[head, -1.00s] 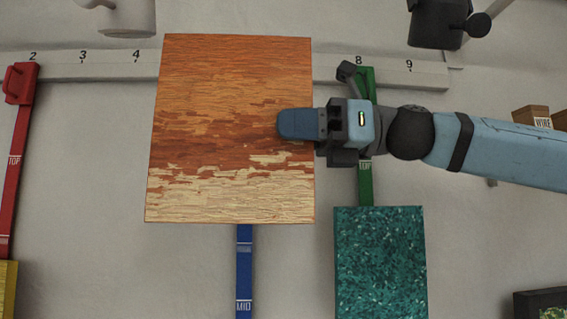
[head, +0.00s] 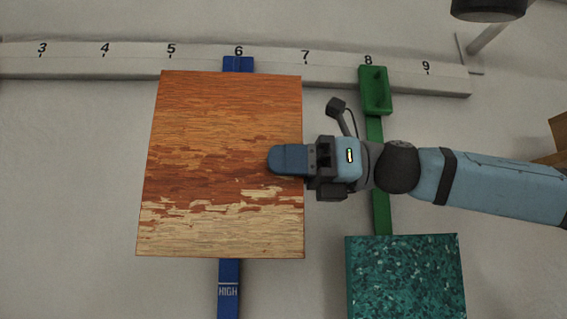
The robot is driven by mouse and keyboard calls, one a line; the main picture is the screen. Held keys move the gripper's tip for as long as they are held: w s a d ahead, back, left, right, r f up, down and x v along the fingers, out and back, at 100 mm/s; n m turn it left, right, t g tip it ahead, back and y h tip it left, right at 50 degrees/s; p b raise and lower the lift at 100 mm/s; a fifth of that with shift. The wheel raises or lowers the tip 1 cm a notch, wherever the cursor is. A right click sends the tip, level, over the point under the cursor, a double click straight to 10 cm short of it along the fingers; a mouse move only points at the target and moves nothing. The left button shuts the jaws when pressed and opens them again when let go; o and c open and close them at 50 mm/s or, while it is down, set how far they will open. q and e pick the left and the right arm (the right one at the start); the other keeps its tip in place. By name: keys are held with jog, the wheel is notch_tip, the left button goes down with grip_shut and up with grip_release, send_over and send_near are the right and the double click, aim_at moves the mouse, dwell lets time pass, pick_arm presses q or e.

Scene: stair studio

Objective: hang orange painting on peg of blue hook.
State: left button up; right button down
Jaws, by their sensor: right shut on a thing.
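The orange painting (head: 215,150), orange on top and pale cream below, is held in front of the wall in the head view. My right gripper (head: 290,160) is shut on its right edge, with one blue finger across the front. The blue hook strap (head: 229,285) shows below the painting, marked HIGH, and its blue top (head: 238,64) shows above it at rail number 6. The blue hook's peg is hidden behind the painting. I cannot tell whether the painting touches the strap. My left gripper is not in view.
A pale numbered rail (head: 110,63) runs along the wall. To the right, a green hook (head: 375,90) hangs at 8, with a teal speckled painting (head: 405,280) below it. A dark lamp-like object (head: 488,8) is at the top right. The wall at left is clear.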

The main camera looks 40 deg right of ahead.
jog(key=w+d+f+p, duration=0.2)
jog(key=w+d, duration=0.3)
jog(key=w, duration=0.4)
jog(key=shift+d, duration=0.25)
dwell(1.5)
